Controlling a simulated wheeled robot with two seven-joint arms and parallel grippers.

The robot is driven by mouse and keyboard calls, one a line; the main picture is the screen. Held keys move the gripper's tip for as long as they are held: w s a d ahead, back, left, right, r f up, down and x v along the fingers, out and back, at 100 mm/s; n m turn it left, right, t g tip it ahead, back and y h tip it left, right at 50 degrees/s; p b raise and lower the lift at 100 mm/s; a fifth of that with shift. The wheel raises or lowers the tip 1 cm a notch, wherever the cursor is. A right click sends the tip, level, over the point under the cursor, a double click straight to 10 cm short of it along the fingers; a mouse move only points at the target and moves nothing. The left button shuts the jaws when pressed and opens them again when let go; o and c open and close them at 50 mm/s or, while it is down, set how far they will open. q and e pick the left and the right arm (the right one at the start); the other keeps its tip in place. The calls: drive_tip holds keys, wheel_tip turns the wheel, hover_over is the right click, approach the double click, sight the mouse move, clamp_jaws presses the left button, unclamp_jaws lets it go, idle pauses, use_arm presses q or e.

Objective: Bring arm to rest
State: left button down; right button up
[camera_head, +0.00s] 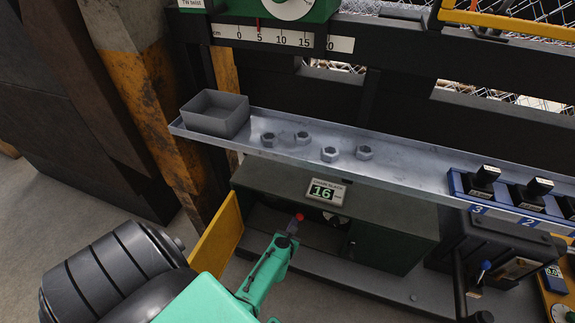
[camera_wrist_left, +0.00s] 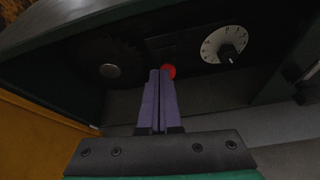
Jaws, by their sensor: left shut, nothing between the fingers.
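My left gripper (camera_head: 293,228) reaches in from the lower left on a green arm. Its two purple fingers are closed together and empty, as the left wrist view (camera_wrist_left: 159,82) shows. The fingertips are at the opening of a dark green cabinet (camera_head: 385,212), close to a red button (camera_wrist_left: 169,72). I cannot tell whether they touch the button. My right gripper does not show in either view.
A yellow door (camera_head: 217,240) stands open beside my arm. Inside the cabinet are a white dial (camera_wrist_left: 224,45) and a toothed wheel (camera_wrist_left: 112,68). A display (camera_head: 324,191) reads 16. Above is a metal shelf (camera_head: 410,171) with several nuts and a grey bin (camera_head: 215,113).

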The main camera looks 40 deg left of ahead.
use_arm(q)
drive_tip(key=shift+s+d+r, duration=0.15)
drive_tip(key=shift+s+r, duration=0.2)
drive_tip(key=shift+r, duration=0.05)
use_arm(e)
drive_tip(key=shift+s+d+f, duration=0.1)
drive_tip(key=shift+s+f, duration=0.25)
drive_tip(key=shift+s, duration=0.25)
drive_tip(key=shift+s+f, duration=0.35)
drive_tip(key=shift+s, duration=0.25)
